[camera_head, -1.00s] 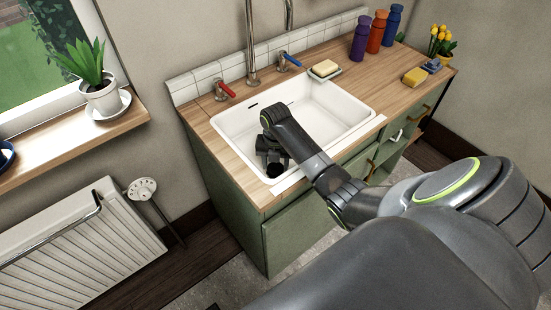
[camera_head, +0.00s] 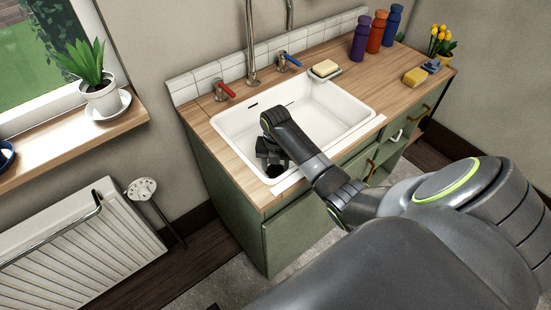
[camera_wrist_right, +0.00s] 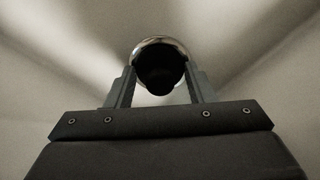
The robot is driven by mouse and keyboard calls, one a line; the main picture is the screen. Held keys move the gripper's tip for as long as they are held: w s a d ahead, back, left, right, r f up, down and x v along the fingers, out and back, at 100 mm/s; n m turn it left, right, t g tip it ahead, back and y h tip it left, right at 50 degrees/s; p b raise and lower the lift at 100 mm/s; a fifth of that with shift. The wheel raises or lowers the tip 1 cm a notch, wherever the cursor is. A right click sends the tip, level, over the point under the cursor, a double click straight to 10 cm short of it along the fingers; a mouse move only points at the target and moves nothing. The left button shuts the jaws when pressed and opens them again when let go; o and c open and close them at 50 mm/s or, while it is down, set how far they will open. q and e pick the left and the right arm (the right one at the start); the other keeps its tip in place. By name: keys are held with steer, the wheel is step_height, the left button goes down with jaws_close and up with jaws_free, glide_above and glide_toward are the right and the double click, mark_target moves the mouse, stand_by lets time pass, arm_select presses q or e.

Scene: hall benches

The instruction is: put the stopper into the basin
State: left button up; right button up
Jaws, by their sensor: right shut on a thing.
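The basin (camera_head: 229,125) is a white rectangular sink set in the wooden worktop. My right gripper (camera_head: 272,160) is down inside it, near its front left part, and its fingertips are hard to make out in the head view. In the right wrist view my right gripper (camera_wrist_right: 160,85) is shut on the stopper (camera_wrist_right: 160,75), a round black piece between the two fingers. A shiny metal ring, the drain (camera_wrist_right: 160,40), shows just behind the stopper. I cannot tell whether the stopper touches it. My left gripper is not in view.
A tap (camera_head: 252,55) with a red lever (camera_head: 225,88) and a blue lever (camera_head: 290,59) stands behind the basin. A soap dish with soap (camera_head: 325,68), several bottles (camera_head: 376,35) and a yellow sponge (camera_head: 415,76) are on the worktop to the right.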

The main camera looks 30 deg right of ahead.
steer(key=shift+f, duration=0.1)
stand_by(0.6)
steer(key=o, duration=1.4)
steer(key=shift+p, duration=0.3)
steer(key=shift+r+p, duration=4)
steer(key=shift+p, duration=0.3)
